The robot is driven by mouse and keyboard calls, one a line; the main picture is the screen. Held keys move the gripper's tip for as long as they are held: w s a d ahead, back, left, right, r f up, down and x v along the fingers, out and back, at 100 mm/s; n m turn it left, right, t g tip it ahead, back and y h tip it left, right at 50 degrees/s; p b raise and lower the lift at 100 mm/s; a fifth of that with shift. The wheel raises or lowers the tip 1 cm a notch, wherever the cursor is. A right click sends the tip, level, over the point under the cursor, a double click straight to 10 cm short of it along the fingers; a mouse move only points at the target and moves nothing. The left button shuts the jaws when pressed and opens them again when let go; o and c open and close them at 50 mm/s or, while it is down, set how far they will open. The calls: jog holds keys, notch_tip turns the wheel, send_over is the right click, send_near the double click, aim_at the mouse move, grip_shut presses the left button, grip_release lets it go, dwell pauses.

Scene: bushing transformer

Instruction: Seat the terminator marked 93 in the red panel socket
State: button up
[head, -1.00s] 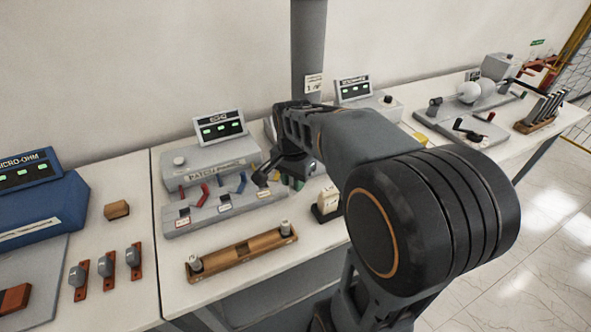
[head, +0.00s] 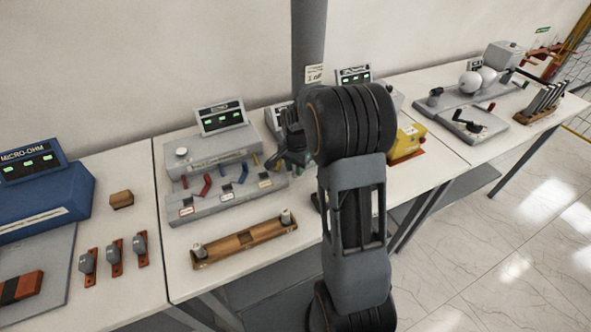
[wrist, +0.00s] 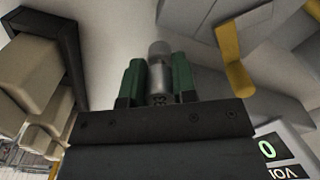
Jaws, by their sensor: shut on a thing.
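The grey patch panel (head: 217,204) stands on the bench in the head view, with red (head: 205,185), blue (head: 227,188) and yellow (head: 274,160) parts along it and small labels on its front. My gripper (head: 290,158) is at the panel's right end, apart from the red part. In the wrist view, the green fingers of my gripper (wrist: 159,82) are shut on a grey cylindrical terminator (wrist: 159,75). Which socket is red cannot be made out clearly.
A wooden rack (head: 245,243) in front of the panel holds a grey piece at each end. A blue micro-ohm meter (head: 40,205) and several grey-and-red pieces are at left. A yellow box (head: 406,145) is right of my arm. A grey post (head: 308,45) rises behind.

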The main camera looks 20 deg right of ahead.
jog(key=shift+f, duration=0.75)
